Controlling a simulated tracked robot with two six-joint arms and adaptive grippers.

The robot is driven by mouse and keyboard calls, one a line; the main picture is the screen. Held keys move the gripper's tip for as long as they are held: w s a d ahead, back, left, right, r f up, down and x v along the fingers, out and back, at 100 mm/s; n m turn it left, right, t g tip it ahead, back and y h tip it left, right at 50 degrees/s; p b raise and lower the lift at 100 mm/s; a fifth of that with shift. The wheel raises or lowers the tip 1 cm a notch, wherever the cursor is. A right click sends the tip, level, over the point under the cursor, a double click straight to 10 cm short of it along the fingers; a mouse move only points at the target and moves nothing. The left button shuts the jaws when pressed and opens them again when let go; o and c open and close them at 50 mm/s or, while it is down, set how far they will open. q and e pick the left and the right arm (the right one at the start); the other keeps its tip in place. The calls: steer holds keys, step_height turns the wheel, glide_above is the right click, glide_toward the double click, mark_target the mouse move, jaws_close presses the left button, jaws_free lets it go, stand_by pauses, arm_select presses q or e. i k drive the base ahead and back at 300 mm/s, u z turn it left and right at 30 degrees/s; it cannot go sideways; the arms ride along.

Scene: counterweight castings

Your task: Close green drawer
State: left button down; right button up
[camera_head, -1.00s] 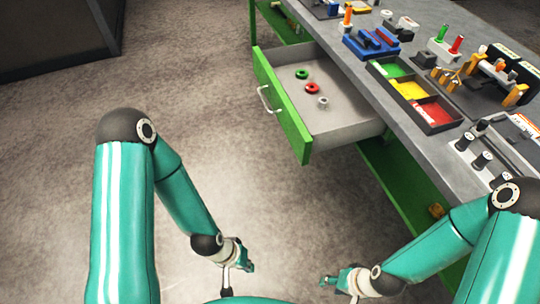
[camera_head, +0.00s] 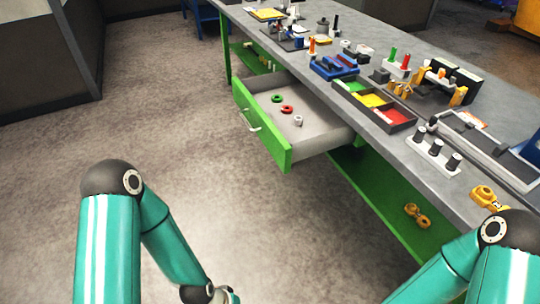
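The green drawer (camera_head: 262,127) is pulled out from the grey-topped bench, with its light grey inside showing. Its pale bar handle (camera_head: 249,121) is on the front panel, facing left. A green ring (camera_head: 277,99), a red ring (camera_head: 287,109) and a small light grey part (camera_head: 298,120) lie in the drawer. My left gripper (camera_head: 231,297) shows only in part at the bottom edge, well below the drawer and apart from it; its fingers are cut off. My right gripper is out of view below the frame.
The bench top (camera_head: 375,145) carries a tray with green, yellow and red compartments (camera_head: 373,101), a blue block (camera_head: 334,67) and several fixtures. A yellow part (camera_head: 417,215) is on the green lower shelf. The floor (camera_head: 180,135) left of the drawer is clear.

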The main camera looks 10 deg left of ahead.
mark_target(322, 130)
steer(key=z, duration=0.05)
steer(key=i, duration=0.9)
steer(key=u, duration=0.1)
